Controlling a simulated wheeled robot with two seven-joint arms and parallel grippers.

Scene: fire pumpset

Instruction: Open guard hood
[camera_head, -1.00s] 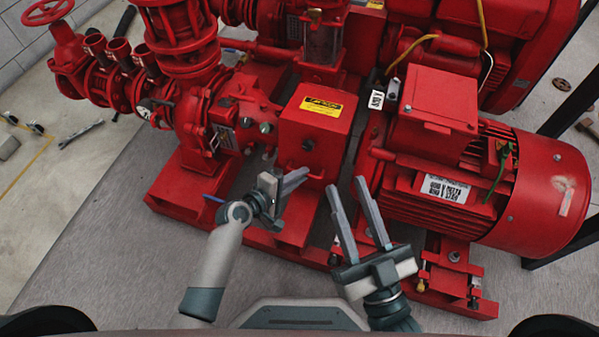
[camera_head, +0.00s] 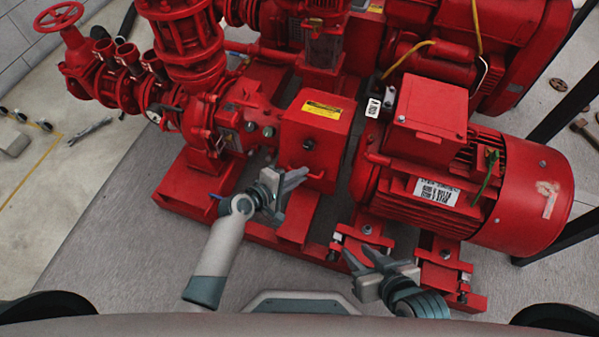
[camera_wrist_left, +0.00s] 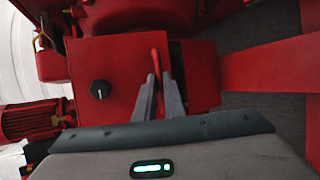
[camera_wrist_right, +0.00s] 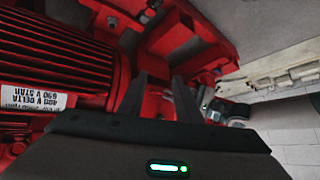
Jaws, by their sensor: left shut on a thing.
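The guard hood (camera_head: 318,138) is a red box with a yellow label on its sloped top. It sits between the pump and the motor, and its cover looks down. A red handle (camera_wrist_left: 155,62) stands out from its front face. My left gripper (camera_head: 304,174) is at this face, its fingers shut on the handle; in the left wrist view the handle lies between the fingertips (camera_wrist_left: 161,80). A black knob (camera_wrist_left: 100,90) is on the face beside it. My right gripper (camera_head: 362,254) is open and empty, low in front of the motor's feet; its fingers (camera_wrist_right: 159,82) show a gap.
A red motor (camera_head: 450,180) with a junction box (camera_head: 430,105) stands right of the hood. The pump and pipes (camera_head: 195,60) are at the left. The red base frame (camera_head: 265,222) lies below. Grey floor (camera_head: 120,235) is clear at the left.

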